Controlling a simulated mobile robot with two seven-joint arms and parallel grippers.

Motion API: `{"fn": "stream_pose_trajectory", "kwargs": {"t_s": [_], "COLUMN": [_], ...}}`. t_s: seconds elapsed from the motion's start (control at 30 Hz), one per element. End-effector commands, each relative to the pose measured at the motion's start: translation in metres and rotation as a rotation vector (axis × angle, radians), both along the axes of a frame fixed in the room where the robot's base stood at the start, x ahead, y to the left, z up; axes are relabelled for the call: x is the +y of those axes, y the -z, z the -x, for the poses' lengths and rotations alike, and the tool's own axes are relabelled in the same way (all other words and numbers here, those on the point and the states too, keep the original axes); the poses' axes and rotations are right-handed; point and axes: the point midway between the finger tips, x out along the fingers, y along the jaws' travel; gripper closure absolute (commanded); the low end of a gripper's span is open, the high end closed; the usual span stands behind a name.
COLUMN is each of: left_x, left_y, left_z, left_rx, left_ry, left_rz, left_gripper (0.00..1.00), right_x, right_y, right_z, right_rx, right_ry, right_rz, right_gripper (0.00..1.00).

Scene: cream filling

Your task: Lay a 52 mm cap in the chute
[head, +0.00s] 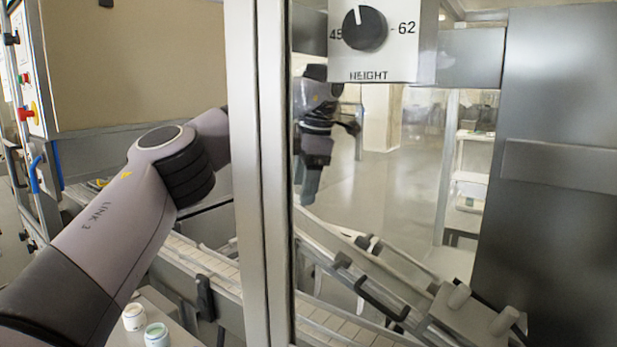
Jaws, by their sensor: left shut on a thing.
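My left arm comes in from the left and passes behind a metal post. My left gripper (309,188) shows behind the clear panel, pointing down, with its jaws shut. What it holds is too small and dark to make out, so I cannot tell whether it is a cap. A sloped metal channel (345,246), which looks like the chute, runs down to the right below the gripper. The gripper appears above its upper end and apart from it. I cannot make out a cap lying in it. My right gripper is not in view.
The metal post (259,180) and clear panel stand in front of the gripper. A HEIGHT dial (364,28) hangs above. A conveyor (213,268) runs below my arm. A white jar (134,317) and a green-topped jar (157,335) stand at lower left. A grey cabinet (560,180) closes the right.

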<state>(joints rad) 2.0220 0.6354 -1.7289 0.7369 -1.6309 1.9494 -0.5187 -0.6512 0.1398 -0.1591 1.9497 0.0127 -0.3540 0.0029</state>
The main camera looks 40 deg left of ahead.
Motion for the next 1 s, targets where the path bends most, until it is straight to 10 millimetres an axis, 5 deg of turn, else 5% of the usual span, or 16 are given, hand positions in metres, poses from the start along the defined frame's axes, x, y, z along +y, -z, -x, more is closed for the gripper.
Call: {"fn": "stream_pose_trajectory", "kwargs": {"t_s": [0.5,0.97,1.0], "left_x": [0.012,0.014,0.014], "left_y": [0.035,0.039,0.039], "left_z": [0.002,0.002,0.002], "left_rx": [0.001,0.001,0.001], "left_ry": [0.002,0.001,0.001], "left_rz": [0.001,0.001,0.001], "left_gripper": [0.75,0.75,0.34], "right_x": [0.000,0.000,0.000], "right_y": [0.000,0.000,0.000], "right_z": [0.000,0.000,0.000], "right_rx": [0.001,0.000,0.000], "right_ry": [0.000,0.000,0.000], "right_rz": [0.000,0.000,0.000], "right_gripper": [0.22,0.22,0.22]}}
